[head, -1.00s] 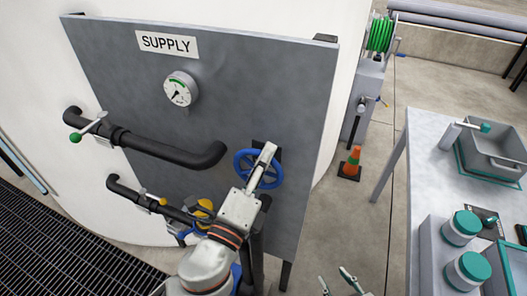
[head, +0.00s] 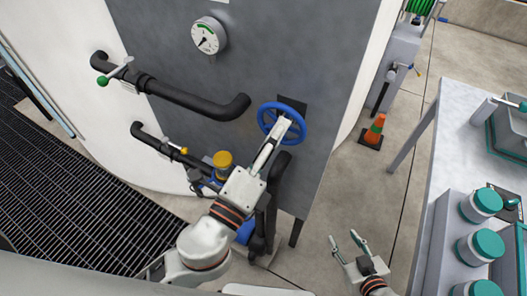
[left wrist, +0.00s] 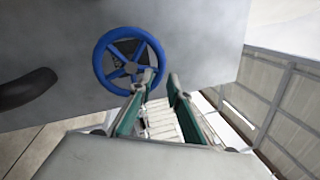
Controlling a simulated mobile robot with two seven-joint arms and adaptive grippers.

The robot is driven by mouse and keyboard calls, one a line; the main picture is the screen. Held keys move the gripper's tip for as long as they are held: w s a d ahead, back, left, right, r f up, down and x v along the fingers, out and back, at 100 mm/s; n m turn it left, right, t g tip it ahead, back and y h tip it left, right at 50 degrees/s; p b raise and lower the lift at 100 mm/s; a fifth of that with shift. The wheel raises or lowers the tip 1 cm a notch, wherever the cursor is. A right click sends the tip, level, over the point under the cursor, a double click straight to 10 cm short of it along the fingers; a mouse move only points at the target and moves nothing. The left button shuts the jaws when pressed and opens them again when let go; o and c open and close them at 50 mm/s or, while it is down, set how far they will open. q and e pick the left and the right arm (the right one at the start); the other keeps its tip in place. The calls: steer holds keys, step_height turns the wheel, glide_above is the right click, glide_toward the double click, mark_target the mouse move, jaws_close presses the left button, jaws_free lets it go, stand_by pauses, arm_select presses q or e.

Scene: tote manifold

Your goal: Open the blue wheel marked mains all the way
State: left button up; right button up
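The blue wheel (head: 301,133) is a spoked handwheel on the grey panel, in front of a dark plate. I cannot read any mark on it. It also shows whole in the left wrist view (left wrist: 98,62), beyond my fingers. My left gripper (head: 284,122) reaches up to the wheel and overlaps its face and lower rim. In the left wrist view its green-padded fingers (left wrist: 160,76) stand apart, with the tips by the wheel's lower right rim. I cannot tell whether they touch it. My right gripper (head: 343,236) is open and empty, low and right of the panel.
A gauge (head: 207,36) sits on the panel (head: 260,65). Black pipes (head: 190,101) and a green-tipped lever (head: 104,80) are left of the wheel. An orange cone (head: 373,131) stands on the floor. A table (head: 452,143) with teal-lidded jars (head: 480,247) is at right.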

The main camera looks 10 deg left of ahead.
arm_select(q)
steer(key=v, duration=0.6)
stand_by(0.5)
steer(key=w+a+f+n+g+y, duration=0.1)
steer(key=a+f+n, duration=0.25)
steer(key=f, duration=0.35)
steer(key=w+a+f+n+g+y, duration=0.1)
steer(key=a+f+n+g+y, duration=0.1)
steer(key=f+n, duration=0.35)
steer(key=w+a+f+n+g+y, duration=0.1)
steer(key=a+f+n, duration=0.15)
steer(key=f, duration=0.55)
steer(key=s+a+f+n+g, duration=0.1)
steer(key=s+a+f+n, duration=0.2)
steer(key=f, duration=0.4)
steer(key=s+a+f+n+g+y, duration=0.1)
steer(key=s+a+f+n+g, duration=0.1)
steer(key=a+f+n, duration=0.3)
step_height(320, 180, down, 2)
steer(key=n, duration=0.3)
steer(key=shift+s+a+g+y, duration=0.15)
steer(key=shift+s+g+y, duration=0.15)
steer(key=shift+s, duration=0.1)
